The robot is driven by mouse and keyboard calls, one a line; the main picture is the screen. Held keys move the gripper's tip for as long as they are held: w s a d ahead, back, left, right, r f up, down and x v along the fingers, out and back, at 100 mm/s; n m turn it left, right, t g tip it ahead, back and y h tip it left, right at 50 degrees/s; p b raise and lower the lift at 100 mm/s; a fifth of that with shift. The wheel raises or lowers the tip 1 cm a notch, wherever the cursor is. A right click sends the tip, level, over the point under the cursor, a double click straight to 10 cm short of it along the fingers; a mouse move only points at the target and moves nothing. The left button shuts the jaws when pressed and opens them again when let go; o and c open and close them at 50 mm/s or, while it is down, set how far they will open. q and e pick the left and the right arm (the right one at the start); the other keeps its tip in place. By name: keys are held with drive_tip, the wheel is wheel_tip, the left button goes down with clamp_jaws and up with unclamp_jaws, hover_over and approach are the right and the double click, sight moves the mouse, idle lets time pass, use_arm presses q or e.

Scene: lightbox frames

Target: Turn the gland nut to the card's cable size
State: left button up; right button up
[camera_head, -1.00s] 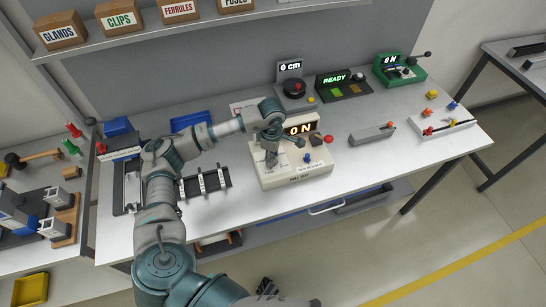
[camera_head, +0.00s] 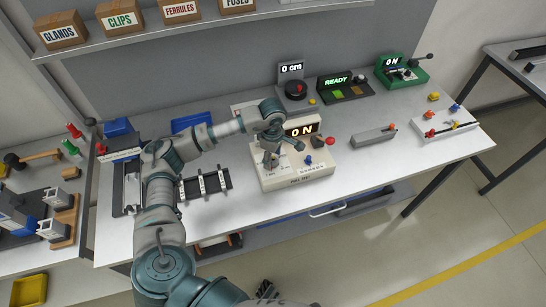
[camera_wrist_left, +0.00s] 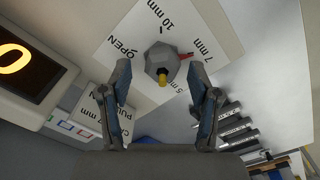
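The red pointer (camera_wrist_left: 186,56) points toward the 7 mm mark. A card (camera_wrist_left: 104,112), partly out of view, reads 7 mm. My left gripper (camera_wrist_left: 165,85) is open, its fingers on either side of the nut, with gaps visible. In the head view the left gripper (camera_head: 271,160) is over the cream pull-test box (camera_head: 290,180).
The box's display (camera_head: 301,130) reads 0 N. A red knob (camera_head: 330,141) and a blue knob (camera_head: 308,160) are right of my gripper. A rack (camera_head: 205,184) stands to the left, and a grey block (camera_head: 373,136) to the right. Bare tabletop lies between box and block.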

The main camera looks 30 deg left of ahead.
use_arm(q)
wheel_tip(320, 180, up, 12)
idle(0.6)
drive_tip(key=shift+a+f, duration=0.1)
drive_tip(key=shift+f, duration=0.05)
idle(0.3)
